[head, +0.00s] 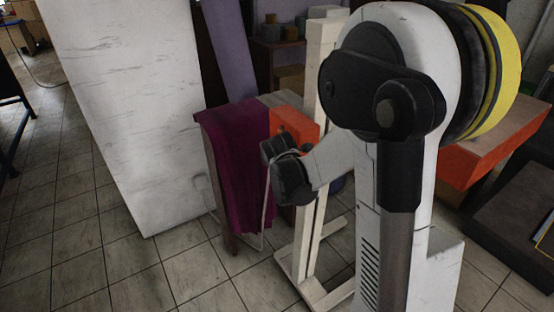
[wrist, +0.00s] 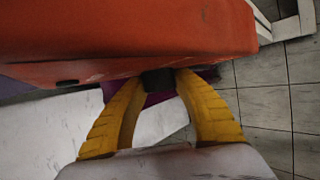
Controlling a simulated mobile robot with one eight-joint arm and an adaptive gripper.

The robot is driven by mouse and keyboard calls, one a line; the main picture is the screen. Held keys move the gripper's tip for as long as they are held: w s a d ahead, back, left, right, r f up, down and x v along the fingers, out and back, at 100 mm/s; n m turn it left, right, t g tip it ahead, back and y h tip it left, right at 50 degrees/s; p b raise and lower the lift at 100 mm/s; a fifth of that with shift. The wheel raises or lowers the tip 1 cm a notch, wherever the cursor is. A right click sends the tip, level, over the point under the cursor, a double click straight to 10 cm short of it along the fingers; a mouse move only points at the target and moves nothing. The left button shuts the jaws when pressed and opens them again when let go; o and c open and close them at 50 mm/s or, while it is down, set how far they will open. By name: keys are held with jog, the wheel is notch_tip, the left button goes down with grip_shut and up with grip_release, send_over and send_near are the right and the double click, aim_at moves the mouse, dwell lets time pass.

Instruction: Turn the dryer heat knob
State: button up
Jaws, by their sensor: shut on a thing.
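The dryer is an orange-red box (wrist: 130,35) that fills the top of the wrist view. It also shows in the head view (head: 290,120), partly behind my arm. A small dark knob (wrist: 158,83) sits at the dryer's lower edge. My gripper (wrist: 160,82) has two yellow, ribbed fingers, and their tips are shut on the knob from both sides. A dark slot shows on the dryer's face to the left of the knob. In the head view my arm hides the gripper and the knob. The knob's marks and angle cannot be told.
The dryer stands on a small table draped with a purple cloth (head: 238,165). A large white board (head: 125,100) leans at the left. A pale wooden stand (head: 309,225) rises close beside my arm. An orange-topped bench (head: 490,145) is at the right.

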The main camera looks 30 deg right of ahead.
dwell(0.5)
jog(key=o, duration=1.2)
jog(key=v, duration=1.2)
jog(key=shift+s+a+f, duration=0.1)
jog(key=shift+f, duration=0.05)
